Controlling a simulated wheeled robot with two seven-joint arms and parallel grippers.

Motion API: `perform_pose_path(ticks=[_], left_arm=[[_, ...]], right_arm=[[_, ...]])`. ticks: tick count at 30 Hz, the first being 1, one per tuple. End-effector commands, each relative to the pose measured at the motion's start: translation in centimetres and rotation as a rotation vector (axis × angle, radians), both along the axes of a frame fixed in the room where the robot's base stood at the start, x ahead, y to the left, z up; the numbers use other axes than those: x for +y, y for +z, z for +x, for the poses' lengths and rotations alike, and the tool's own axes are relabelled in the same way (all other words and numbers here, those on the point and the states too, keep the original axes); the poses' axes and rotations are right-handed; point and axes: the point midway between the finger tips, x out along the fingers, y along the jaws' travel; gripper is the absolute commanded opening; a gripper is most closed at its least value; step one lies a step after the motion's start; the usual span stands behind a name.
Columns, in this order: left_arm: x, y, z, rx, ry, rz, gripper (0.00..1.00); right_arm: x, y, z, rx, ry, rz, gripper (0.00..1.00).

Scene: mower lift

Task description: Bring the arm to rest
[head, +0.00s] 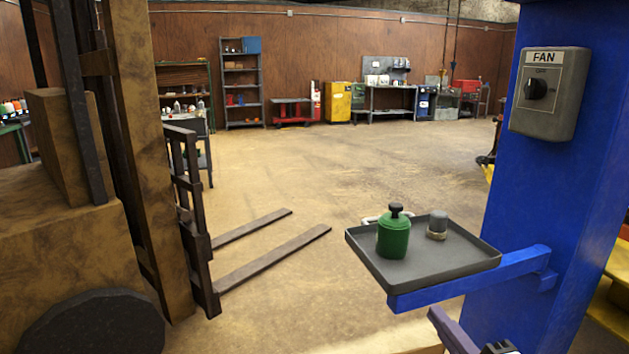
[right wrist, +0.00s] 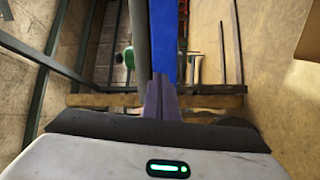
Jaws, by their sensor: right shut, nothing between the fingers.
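My right gripper (head: 436,314) shows only in part at the bottom of the head view, below the blue bracket arm that carries a grey tray (head: 378,270). In the right wrist view its purple fingers (right wrist: 160,90) are together, with nothing between them. A blue bar (right wrist: 168,40) shows beyond the fingertips; I cannot tell whether they touch it. My left gripper is not in view.
A green canister (head: 394,238) and a small grey-capped jar (head: 437,226) stand on the tray. A blue post (head: 540,210) with a fan switch box (head: 549,92) rises at right. A forklift (head: 150,150) stands at left, forks low. The middle floor is clear.

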Motion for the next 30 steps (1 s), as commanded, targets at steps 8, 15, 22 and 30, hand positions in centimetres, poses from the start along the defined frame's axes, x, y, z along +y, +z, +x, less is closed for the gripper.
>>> perform_pose_path(ticks=[8,15,22,30], left_arm=[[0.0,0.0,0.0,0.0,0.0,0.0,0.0],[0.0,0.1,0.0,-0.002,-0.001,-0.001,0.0],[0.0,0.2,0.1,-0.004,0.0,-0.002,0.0],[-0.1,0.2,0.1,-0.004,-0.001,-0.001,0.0]], right_arm=[[2.4,-18.6,-11.5,0.601,-0.2,0.669,0.0],[5.5,-27.3,-22.3,0.953,-0.421,1.071,0.0],[6.7,-29.3,-26.1,1.058,-0.508,1.196,0.0],[6.7,-29.3,-26.1,1.058,-0.507,1.196,0.0]])
